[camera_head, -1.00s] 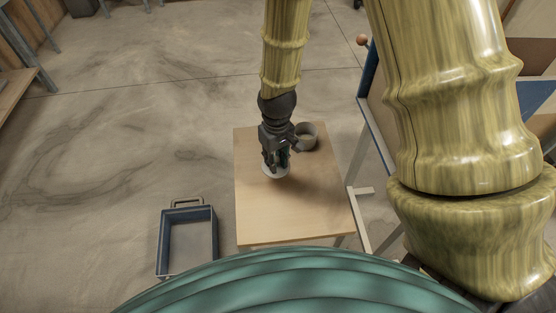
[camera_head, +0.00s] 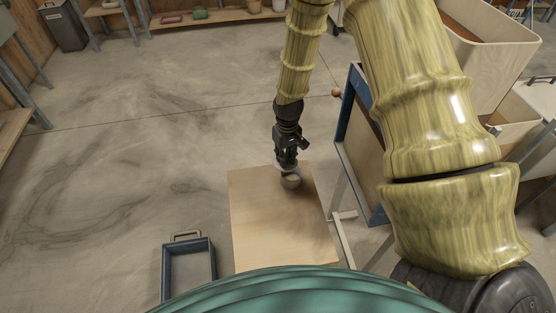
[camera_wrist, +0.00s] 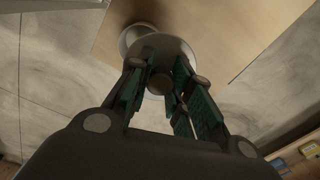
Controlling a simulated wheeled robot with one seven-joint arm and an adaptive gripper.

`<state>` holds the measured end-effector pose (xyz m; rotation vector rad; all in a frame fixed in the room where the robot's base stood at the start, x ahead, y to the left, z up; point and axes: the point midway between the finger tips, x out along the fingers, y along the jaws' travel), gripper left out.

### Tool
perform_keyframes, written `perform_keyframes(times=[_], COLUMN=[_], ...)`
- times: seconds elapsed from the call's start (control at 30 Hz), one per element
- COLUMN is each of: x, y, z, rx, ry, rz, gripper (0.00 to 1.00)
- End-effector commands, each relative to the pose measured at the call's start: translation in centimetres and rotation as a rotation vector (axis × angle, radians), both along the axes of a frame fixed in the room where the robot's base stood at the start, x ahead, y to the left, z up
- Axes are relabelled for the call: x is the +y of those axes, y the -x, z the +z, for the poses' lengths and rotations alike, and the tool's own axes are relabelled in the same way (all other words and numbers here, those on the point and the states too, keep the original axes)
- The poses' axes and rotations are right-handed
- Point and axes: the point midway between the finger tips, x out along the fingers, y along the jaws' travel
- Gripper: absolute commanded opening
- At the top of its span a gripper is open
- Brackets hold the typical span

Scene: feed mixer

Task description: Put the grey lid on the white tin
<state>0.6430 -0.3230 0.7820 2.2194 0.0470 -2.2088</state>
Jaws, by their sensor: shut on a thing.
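My gripper (camera_head: 286,158) is shut on the knob of the grey lid (camera_head: 285,168), a round disc hanging level beneath the fingers. The white tin (camera_head: 291,182) stands on the wooden table top just below the lid. In the wrist view the lid (camera_wrist: 180,46) is between my fingers and overlaps part of the tin (camera_wrist: 126,38). The tin's dark open mouth shows beyond the lid's left edge, so the two are not lined up in that view. The gap in height between lid and tin is hard to judge.
The small wooden table (camera_head: 280,235) is otherwise clear. A blue open box with a handle (camera_head: 188,262) is on the floor to its left. A blue-framed wooden bin (camera_head: 362,150) stands close on the right. Open concrete floor (camera_head: 130,150) lies to the left.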

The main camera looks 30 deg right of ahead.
Motion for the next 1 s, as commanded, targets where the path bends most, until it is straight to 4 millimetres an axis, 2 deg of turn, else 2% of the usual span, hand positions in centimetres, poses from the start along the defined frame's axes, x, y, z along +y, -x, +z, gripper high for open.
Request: perform_keyframes(times=[0.03, 0.3, 0.67, 1.0], x=[-0.7, -3.0, -3.2, -3.2], y=[-0.2, -0.9, -1.0, -1.0], z=[0.9, 1.2, 0.4, -1.3], rx=[0.002, 0.005, 0.005, 0.005], ry=[0.002, 0.012, 0.013, 0.013], rz=[-0.007, -0.025, -0.027, -0.027], gripper=[0.0, 0.0, 0.0, 0.0])
